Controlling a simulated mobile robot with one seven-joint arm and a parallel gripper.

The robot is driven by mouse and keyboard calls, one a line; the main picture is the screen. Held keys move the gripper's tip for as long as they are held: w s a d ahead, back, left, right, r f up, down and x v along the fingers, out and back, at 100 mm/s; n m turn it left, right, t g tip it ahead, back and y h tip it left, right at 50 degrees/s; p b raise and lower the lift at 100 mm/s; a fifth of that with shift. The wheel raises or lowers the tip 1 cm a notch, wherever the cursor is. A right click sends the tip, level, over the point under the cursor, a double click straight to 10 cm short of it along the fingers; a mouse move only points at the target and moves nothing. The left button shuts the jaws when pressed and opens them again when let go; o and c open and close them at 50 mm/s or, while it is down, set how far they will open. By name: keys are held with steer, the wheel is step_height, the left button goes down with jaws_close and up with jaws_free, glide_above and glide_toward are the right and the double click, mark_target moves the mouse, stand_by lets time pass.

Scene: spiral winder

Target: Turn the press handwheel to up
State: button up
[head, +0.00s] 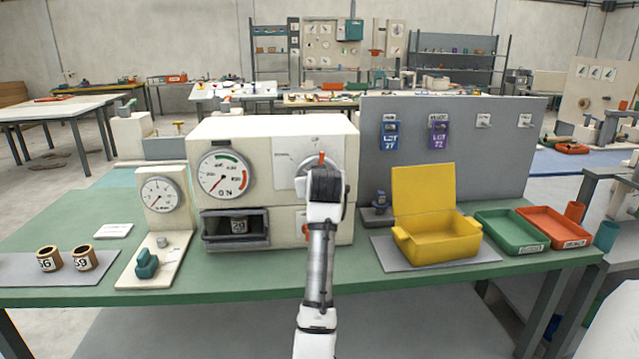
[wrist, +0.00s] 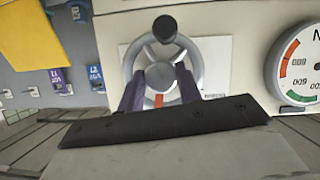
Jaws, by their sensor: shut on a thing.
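The press (head: 265,128) is a cream box on the green bench. Its grey handwheel (wrist: 160,74) sits on a white label plate (head: 287,165) on the front face. In the wrist view the wheel has a round hub, a rim and a black knob (wrist: 165,28); that view is turned over. My gripper (wrist: 160,90) is shut on the wheel, one dark finger on each side of the hub. An orange-red mark (wrist: 158,100) shows between the fingers. In the head view my gripper (head: 325,182) hides most of the wheel, and the plate's lettering is too small to read.
Left of the wheel are a dial gauge (head: 222,174) and a press opening holding a cup (head: 239,226). A yellow box (head: 437,240) with raised lid stands right of my arm, before a grey panel (head: 485,160). Green (head: 511,232) and orange (head: 554,227) trays lie farther right.

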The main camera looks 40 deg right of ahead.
steer(key=shift+n+h, duration=0.4)
steer(key=shift+n, duration=0.2)
stand_by(0.3)
steer(key=o, duration=1)
steer(key=b+v, duration=0.3)
steer(key=v, duration=1.1)
steer(key=shift+w+a+r+b, duration=0.1)
steer(key=shift+w+r+b, duration=0.1)
steer(key=shift+w+b, duration=0.1)
